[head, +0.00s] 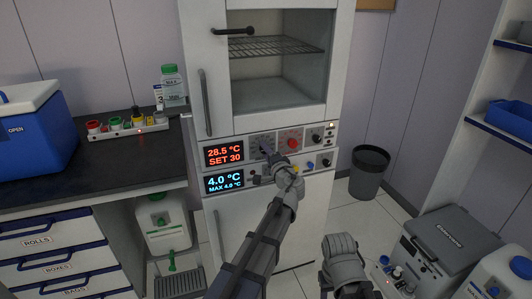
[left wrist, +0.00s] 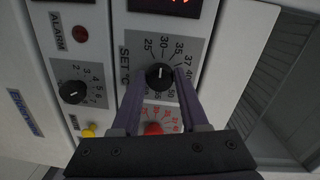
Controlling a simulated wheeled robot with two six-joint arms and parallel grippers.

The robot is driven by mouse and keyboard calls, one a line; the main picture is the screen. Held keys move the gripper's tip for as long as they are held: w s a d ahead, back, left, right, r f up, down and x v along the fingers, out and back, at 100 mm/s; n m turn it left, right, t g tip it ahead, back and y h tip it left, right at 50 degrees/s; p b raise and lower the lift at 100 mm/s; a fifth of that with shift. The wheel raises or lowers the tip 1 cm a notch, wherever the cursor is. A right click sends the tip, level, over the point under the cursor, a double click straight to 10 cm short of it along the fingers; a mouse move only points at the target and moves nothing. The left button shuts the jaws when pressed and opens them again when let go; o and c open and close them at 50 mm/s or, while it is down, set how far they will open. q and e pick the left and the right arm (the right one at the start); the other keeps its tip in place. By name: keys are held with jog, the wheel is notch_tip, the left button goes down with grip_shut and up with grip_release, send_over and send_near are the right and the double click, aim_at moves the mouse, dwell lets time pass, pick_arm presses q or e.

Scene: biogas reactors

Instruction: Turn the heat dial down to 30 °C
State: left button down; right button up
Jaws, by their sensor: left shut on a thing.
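The heat dial (left wrist: 159,77) is a black round knob on a grey plate marked SET °C. In the left wrist view its white mark points up, close to the 30. My left gripper (left wrist: 160,80) is shut on this dial, one purple-grey finger on each side. In the head view my left gripper (head: 268,152) is at the panel and hides most of the dial. The red display (head: 224,154) beside it reads 28.5 °C and SET 30.
A blue display (head: 224,182) below reads 4.0 °C, MAX 4.0 °C. A red dial (left wrist: 153,129) and another black knob (left wrist: 72,92) sit close to the gripper. The glass-fronted cabinet (head: 277,65) is above. A dark bin (head: 369,171) stands at the right.

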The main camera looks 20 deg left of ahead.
pick_arm(q)
jog(key=shift+s, duration=0.1)
jog(key=shift+c, duration=2.1)
grip_release()
jog(key=v, duration=0.7)
jog(key=shift+s+d, duration=0.25)
jog(key=shift+s, duration=0.05)
